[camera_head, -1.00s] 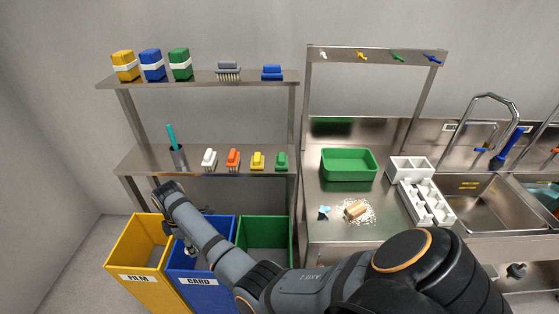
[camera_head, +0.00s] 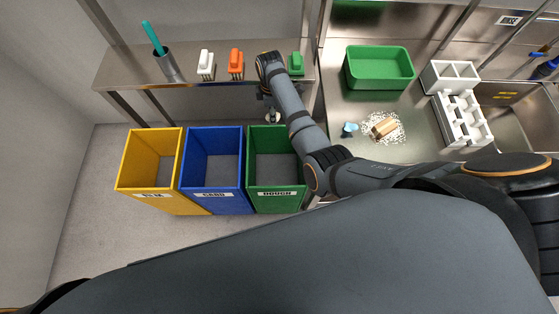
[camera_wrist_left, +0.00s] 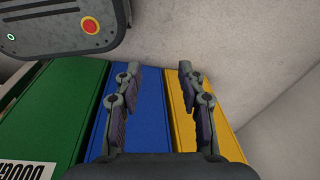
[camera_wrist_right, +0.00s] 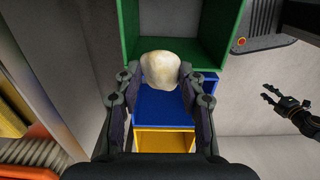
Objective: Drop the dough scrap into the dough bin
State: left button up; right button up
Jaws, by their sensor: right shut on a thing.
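The dough scrap (camera_wrist_right: 161,70), a pale rounded lump, is held between the fingers of my right gripper (camera_wrist_right: 160,92). In the head view the right gripper (camera_head: 272,116) hangs below its wrist, near the back edge of the green dough bin (camera_head: 277,198), labelled DOUGH. In the right wrist view the green bin (camera_wrist_right: 133,30) is at the top, beyond the scrap. My left gripper (camera_wrist_left: 157,75) is open and empty, with the bins beyond it. It also shows at the right of the right wrist view (camera_wrist_right: 271,94).
The blue card bin (camera_head: 212,202) and yellow film bin (camera_head: 150,203) stand left of the green one. A shelf (camera_head: 130,70) with brushes (camera_head: 236,65) is close behind.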

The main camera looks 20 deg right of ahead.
pick_arm(q)
jog(key=s, duration=0.5)
notch_tip(320, 180, down, 7)
jog(key=w+b, duration=0.2)
jog(key=b, duration=0.5)
jog(key=shift+w+a, duration=0.15)
pick_arm(e)
jog(key=s+f, duration=0.2)
jog(key=f, duration=0.5)
jog(key=s+d+f, duration=0.1)
jog(key=s+f, duration=0.2)
jog(key=f, duration=0.4)
jog(key=shift+d+n, duration=0.2)
jog(key=shift+n, duration=0.1)
pick_arm(q)
jog(key=shift+w, duration=0.1)
pick_arm(e)
jog(key=o, duration=1.2)
pick_arm(q)
jog(key=shift+w, duration=0.1)
pick_arm(e)
notch_tip(320, 180, up, 7)
jog(key=shift+r, duration=0.2)
